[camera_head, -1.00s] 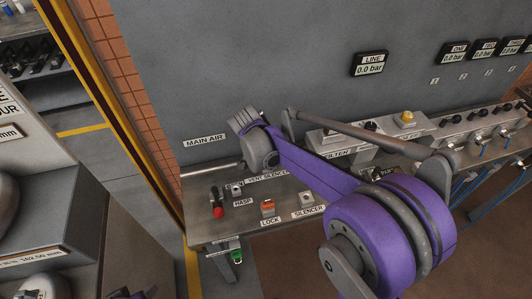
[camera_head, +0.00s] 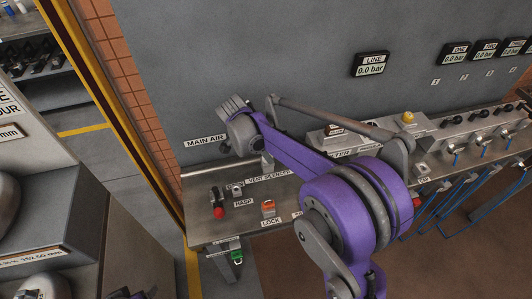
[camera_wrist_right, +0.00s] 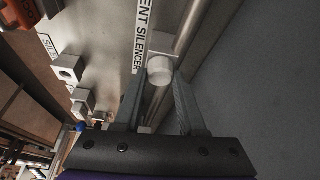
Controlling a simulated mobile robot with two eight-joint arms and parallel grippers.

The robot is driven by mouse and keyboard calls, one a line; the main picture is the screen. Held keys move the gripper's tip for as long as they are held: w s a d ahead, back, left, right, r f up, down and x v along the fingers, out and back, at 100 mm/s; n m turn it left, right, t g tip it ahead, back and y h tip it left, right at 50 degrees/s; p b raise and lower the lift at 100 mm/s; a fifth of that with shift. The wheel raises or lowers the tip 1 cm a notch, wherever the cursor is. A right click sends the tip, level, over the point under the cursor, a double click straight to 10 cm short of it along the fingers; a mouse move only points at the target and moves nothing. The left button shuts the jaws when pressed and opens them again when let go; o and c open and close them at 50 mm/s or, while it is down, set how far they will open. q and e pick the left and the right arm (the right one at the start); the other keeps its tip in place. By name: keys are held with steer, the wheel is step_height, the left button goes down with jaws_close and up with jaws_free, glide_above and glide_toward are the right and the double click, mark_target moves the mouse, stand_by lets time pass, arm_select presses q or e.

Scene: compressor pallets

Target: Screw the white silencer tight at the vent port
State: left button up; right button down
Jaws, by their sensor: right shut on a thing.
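The white silencer (camera_wrist_right: 160,69) is a short pale cylinder between my right gripper's fingertips (camera_wrist_right: 158,80) in the right wrist view. That gripper is shut on it. In the head view my right gripper (camera_head: 266,162) points down at the back of the bench, just above the VENT SILENCER label (camera_head: 268,178). The label also shows beside the silencer in the wrist view (camera_wrist_right: 143,35). The silencer lies close to a metal pipe (camera_wrist_right: 190,42). The vent port is hidden, and I cannot tell whether the silencer touches it. My left gripper does not show.
On the bench (camera_head: 205,235) stand a red-knobbed valve (camera_head: 218,208), a hasp block (camera_head: 237,191) and an orange lock (camera_head: 268,208). A grey wall is close behind. Valves with blue hoses (camera_head: 455,155) line the right side. The line gauge (camera_head: 371,64) reads 0.0 bar.

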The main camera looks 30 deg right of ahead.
steer(key=shift+r, duration=0.1)
steer(key=shift+c, duration=2)
jaws_free()
steer(key=n+t, duration=0.1)
steer(key=n, duration=0.2)
steer(key=shift+s, duration=0.1)
steer(key=n+t, duration=0.1)
steer(key=n, duration=0.2)
steer(key=shift+s, duration=0.1)
steer(key=shift+n+t, duration=0.4)
steer(key=shift+n, duration=0.1)
